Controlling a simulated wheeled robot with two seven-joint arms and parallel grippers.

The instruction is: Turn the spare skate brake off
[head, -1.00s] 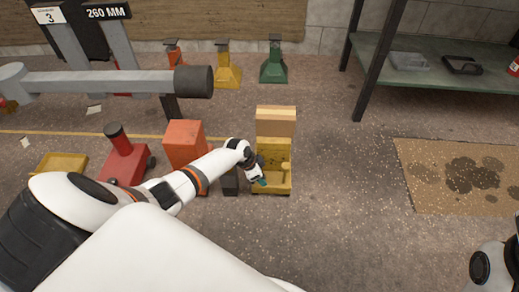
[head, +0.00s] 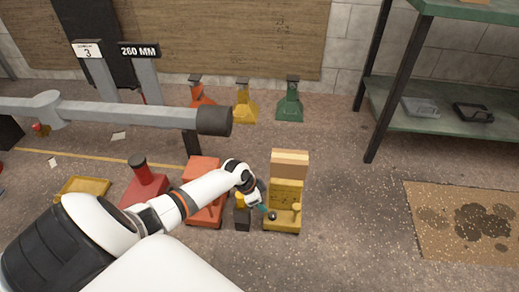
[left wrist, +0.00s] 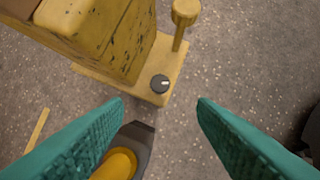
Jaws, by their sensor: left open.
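The yellow skate (head: 284,190), worn and chipped, stands on the floor with a tan block (head: 290,160) on top. On its base plate is a small black dial (head: 272,215) with a pale mark; the dial also shows in the left wrist view (left wrist: 159,84). A yellow lever with a round knob (left wrist: 186,12) rises beside it. My left gripper (head: 263,207) is open, its teal fingers (left wrist: 159,104) apart on either side of the dial in the picture, with nothing between them. Contact with the dial is not visible. My right gripper is not in view.
A dark block with a yellow top (head: 242,222) stands just left of the skate, close to my left finger. Red machines (head: 202,170) stand further left. A grey beam (head: 130,115) crosses behind. A green shelf (head: 430,115) is at back right.

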